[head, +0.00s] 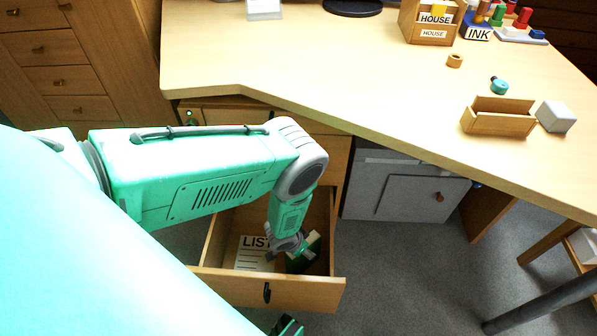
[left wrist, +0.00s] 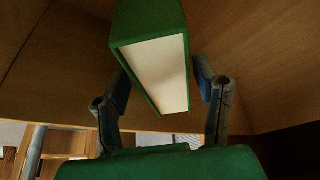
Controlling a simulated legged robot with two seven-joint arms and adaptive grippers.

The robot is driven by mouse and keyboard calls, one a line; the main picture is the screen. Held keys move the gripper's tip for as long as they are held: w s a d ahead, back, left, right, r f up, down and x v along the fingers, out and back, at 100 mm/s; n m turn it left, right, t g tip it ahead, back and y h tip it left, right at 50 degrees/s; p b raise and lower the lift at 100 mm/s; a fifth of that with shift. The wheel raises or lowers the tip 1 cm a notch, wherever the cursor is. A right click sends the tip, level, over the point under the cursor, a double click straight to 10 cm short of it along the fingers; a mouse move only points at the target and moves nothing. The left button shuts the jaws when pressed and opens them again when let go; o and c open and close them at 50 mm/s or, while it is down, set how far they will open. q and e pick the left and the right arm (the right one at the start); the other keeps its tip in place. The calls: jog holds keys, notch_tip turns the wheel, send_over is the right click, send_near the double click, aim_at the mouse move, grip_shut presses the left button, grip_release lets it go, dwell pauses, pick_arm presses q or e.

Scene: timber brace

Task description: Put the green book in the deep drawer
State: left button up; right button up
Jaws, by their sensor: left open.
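The deep drawer (head: 225,284) is pulled open below the desk in the head view. My left arm reaches down into it. The green book (head: 302,262) is inside the drawer at the right, partly hidden by my left gripper (head: 290,252). In the left wrist view the green book (left wrist: 148,24) shows its green cover and pale page edges. It sits between the two spread fingers of my left gripper (left wrist: 162,80), which is open. Contact of the book with the drawer floor is hidden.
A white sheet marked LIST (head: 251,252) lies in the drawer, left of the book. A grey cabinet (head: 405,187) stands right of the drawer. On the desk (head: 330,70) are a small wooden box (head: 498,118), a grey block (head: 556,116) and a HOUSE box (head: 430,25).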

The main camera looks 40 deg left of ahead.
pick_arm(q)
jog(key=p+v, duration=0.4)
jog(key=v, duration=0.6)
jog(key=shift+a+f, duration=0.1)
jog(key=shift+a, duration=0.05)
jog(key=shift+s+r, duration=0.1)
jog(key=shift+r, duration=0.1)
jog(key=s+r+n+g+y, duration=0.1)
jog(key=s+r+n+g, duration=0.1)
jog(key=s+r, duration=1.6)
notch_tip(320, 180, up, 3)
jog(key=shift+s+a+f+g, duration=0.1)
jog(key=shift+s+a+g, duration=0.25)
jog(key=shift+g, duration=0.45)
jog(key=shift+w, duration=0.1)
